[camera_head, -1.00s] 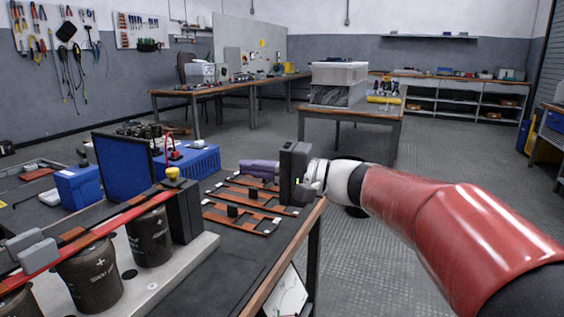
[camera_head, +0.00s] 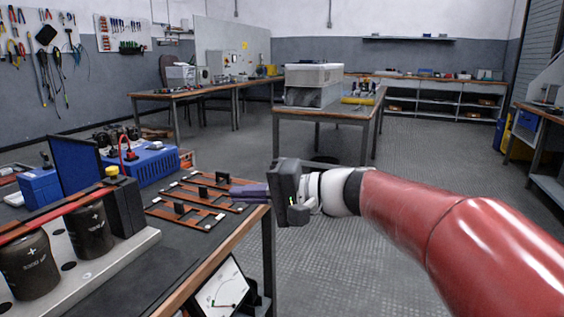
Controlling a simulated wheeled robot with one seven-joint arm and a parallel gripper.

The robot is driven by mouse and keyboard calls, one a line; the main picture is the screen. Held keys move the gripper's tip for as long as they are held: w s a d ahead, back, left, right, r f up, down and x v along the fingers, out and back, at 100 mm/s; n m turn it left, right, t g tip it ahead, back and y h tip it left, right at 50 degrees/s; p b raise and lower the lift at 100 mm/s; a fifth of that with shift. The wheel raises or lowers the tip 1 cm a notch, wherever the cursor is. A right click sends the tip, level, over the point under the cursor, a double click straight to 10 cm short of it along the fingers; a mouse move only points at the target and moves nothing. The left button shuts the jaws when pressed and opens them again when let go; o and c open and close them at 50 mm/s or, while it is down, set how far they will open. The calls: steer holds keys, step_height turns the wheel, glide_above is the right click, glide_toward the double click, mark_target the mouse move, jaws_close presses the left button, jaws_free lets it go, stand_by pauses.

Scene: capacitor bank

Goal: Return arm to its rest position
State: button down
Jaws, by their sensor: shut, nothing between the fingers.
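My red arm (camera_head: 440,225) reaches in from the right side of the view. My gripper (camera_head: 236,191) sits at its end, dark with purple-grey fingers pointing left. The fingers are together and hold nothing that I can see. The gripper is over the right edge of the near workbench (camera_head: 190,262), close to the copper-coloured bars on it; whether it touches anything below I cannot tell.
Several copper-coloured bars with black holders (camera_head: 190,211) lie on the bench. Dark capacitors (camera_head: 90,232) stand on a pale base at the left. Blue boxes (camera_head: 150,163) stand behind them. Another table (camera_head: 330,113) bears a clear bin. Open floor (camera_head: 430,150) lies behind my arm.

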steer(key=s+d+f+n+t+h+p, duration=0.1)
steer(key=s+d+f+h, duration=1.4)
steer(key=s+d+f, duration=0.3)
steer(key=s+d, duration=0.1)
steer(key=d, duration=0.2)
steer(key=shift+s+d+h, duration=0.3)
steer(key=shift+s+d, duration=0.05)
